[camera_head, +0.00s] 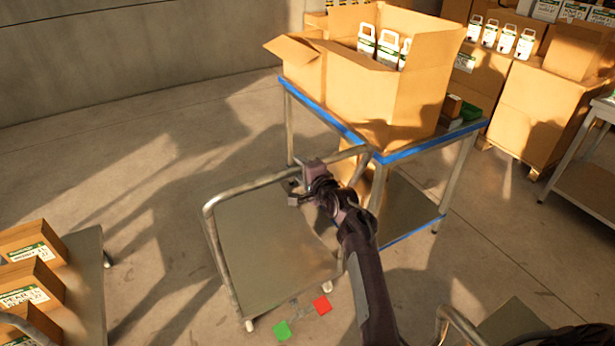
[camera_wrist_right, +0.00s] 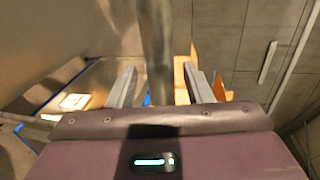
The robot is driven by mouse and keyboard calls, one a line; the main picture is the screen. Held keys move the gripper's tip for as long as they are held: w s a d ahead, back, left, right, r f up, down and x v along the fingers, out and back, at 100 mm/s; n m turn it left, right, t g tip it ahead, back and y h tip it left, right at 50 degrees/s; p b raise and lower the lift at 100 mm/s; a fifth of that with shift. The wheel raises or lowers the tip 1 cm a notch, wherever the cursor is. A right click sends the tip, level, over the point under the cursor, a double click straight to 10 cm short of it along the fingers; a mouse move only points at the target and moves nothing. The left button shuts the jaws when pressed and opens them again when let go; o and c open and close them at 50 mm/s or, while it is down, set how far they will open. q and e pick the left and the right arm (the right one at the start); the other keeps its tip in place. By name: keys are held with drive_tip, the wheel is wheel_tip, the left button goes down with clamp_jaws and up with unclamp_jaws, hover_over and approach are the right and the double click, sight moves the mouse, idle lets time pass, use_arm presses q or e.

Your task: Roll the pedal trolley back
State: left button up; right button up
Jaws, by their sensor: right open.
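The pedal trolley (camera_head: 262,250) stands on the floor in the middle of the head view, with a grey flat deck and a bent metal tube handle (camera_head: 245,187). A green pedal (camera_head: 282,331) and a red pedal (camera_head: 322,305) are at its near end. My right gripper (camera_head: 300,188) is at the top bar of this handle. In the right wrist view, a metal tube (camera_wrist_right: 157,60) runs between the two open fingers of my right gripper (camera_wrist_right: 158,85); I cannot tell whether they touch it. My left gripper is not in view.
A blue-edged table (camera_head: 405,152) with a large open carton (camera_head: 385,90) stands just behind the trolley. Another trolley with boxes (camera_head: 28,285) is at the left. A metal tube (camera_head: 455,318) is at the lower right. Floor at the left (camera_head: 150,190) is clear.

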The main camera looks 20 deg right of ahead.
drive_tip(key=shift+b+v, duration=0.5)
drive_tip(key=shift+v, duration=2.1)
drive_tip(key=s+a+f+n+g+b, duration=0.1)
drive_tip(key=s+a+f+n+g, duration=0.15)
drive_tip(key=s+f, duration=0.7)
drive_tip(key=s+a+f+n+g, duration=0.2)
drive_tip(key=a+f+n, duration=0.2)
drive_tip(key=f, duration=1.2)
drive_tip(key=s+a+f+n+g+b, duration=0.1)
drive_tip(key=s+a+f+n+g, duration=0.3)
drive_tip(key=f, duration=0.9)
drive_tip(key=s+d+f+n+g+b, duration=0.1)
drive_tip(key=s+f+n+g, duration=0.1)
drive_tip(key=s+f, duration=0.75)
drive_tip(key=s+d+f+n+g, duration=0.15)
drive_tip(key=s+f, duration=0.45)
drive_tip(key=s, duration=0.7)
drive_tip(key=s+d+f+n+g, duration=0.1)
drive_tip(key=s+f+n, duration=0.1)
drive_tip(key=s, duration=0.7)
drive_tip(key=s+d+f+n+g+h, duration=0.1)
drive_tip(key=s+f+n, duration=0.2)
drive_tip(key=s, duration=0.7)
drive_tip(key=shift+d+f+g+b, duration=0.2)
drive_tip(key=shift+f+g+b, duration=0.2)
drive_tip(key=shift+f, duration=0.1)
